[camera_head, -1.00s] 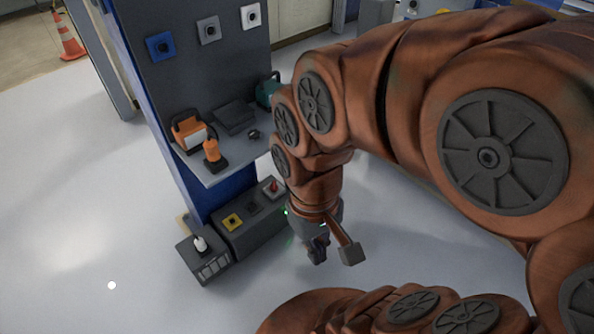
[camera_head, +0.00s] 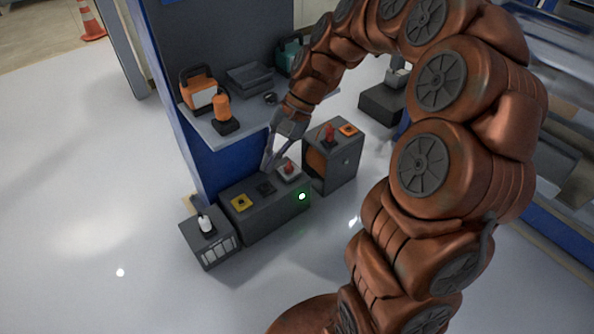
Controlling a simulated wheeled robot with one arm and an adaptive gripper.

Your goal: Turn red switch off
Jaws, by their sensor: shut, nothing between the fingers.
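A red switch (camera_head: 289,168) stands on a pale square plate at the right end of a low dark grey box (camera_head: 267,217). My gripper (camera_head: 268,163) points down just left of this switch, above the back edge of the box. Its fingers look together, with nothing held, and appear apart from the switch. Another red switch-like part (camera_head: 328,133) stands on a separate dark box (camera_head: 335,164) farther right. Whether either switch is on or off is too small to tell.
The low box also bears a black switch (camera_head: 265,187) and a yellow one (camera_head: 241,202). A grey shelf (camera_head: 200,126) with an orange lamp (camera_head: 222,108) is above left of my gripper. A small box (camera_head: 209,246) stands at left. Floor in front is clear.

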